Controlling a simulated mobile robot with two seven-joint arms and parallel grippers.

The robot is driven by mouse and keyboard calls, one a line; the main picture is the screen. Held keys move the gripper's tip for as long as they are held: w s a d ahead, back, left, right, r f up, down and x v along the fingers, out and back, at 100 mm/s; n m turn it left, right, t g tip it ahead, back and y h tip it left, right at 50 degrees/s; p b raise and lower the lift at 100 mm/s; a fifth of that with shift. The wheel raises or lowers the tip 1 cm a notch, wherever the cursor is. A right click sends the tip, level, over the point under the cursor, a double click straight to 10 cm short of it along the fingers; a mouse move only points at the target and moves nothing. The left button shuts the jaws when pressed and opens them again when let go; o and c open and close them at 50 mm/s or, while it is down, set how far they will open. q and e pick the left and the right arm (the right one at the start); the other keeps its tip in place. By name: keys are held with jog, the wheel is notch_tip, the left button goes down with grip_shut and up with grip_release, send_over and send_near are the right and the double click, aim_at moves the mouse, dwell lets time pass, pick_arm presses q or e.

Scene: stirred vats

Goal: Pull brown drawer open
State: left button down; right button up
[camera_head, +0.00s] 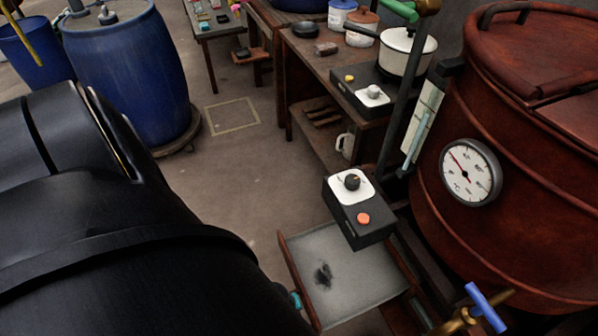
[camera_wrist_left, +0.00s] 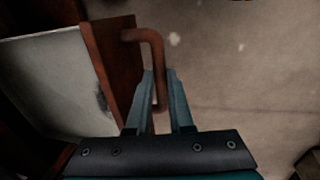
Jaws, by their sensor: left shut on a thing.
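The brown drawer (camera_head: 298,284) stands pulled out below the small black control box, its pale grey bottom showing with a dark patch on it. In the left wrist view the drawer's reddish-brown front (camera_wrist_left: 112,55) carries a bent, rust-coloured bar handle (camera_wrist_left: 152,50). My left gripper (camera_wrist_left: 161,100) is shut on this handle, with the bar between its two grey-teal fingers. In the head view only a teal bit of my left gripper (camera_head: 295,300) shows beside the drawer front; my black arm hides the rest. My right gripper is not in view.
The black control box (camera_head: 357,225) with knob and red button sits above the drawer. A rusty vat (camera_head: 525,235) with a dial (camera_head: 471,172) and a blue-handled valve (camera_head: 486,307) stands right. A blue barrel (camera_head: 130,75) and workbench (camera_head: 300,65) stand behind. Floor left of the drawer is clear.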

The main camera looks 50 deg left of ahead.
pick_arm(q)
jog(key=shift+s, duration=0.3)
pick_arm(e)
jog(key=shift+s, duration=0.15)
pick_arm(q)
jog(key=c, duration=0.8)
grip_release()
jog(key=shift+w, duration=0.1)
notch_tip(320, 180, up, 12)
jog(key=s+p, duration=0.2)
jog(key=p, duration=1)
jog(key=shift+a, duration=0.4)
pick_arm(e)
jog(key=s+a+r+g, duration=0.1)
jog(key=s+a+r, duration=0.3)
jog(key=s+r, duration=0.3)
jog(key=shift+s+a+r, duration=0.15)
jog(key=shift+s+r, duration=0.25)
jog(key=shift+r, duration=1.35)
